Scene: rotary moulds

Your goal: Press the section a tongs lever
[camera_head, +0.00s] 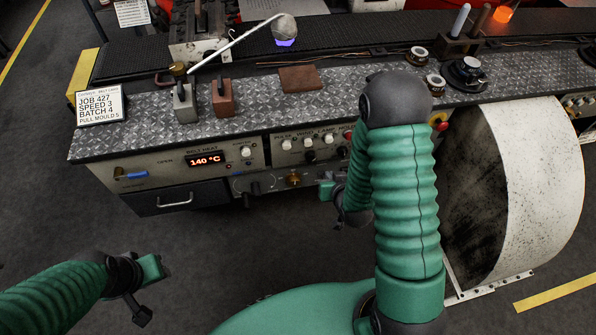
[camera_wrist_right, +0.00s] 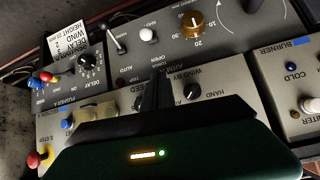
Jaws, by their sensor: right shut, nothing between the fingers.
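My right gripper (camera_head: 341,213) hangs in front of the control panel (camera_head: 260,160) in the head view, partly hidden by my right arm. In the right wrist view its dark fingers (camera_wrist_right: 156,90) are shut and empty, over a grey panel marked with small labels. I cannot read which one is the section A tongs lever. Contact between the fingertips and any lever cannot be made out. My left gripper (camera_head: 142,300) is low at the left, away from the panel; its jaw opening is unclear.
A brass knob (camera_wrist_right: 190,25), a black knob (camera_wrist_right: 191,91) and red and blue buttons crowd the panel. A large pale drum (camera_head: 530,180) stands at the right. A drawer handle (camera_head: 175,200) sticks out at the left. Floor left of the machine is clear.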

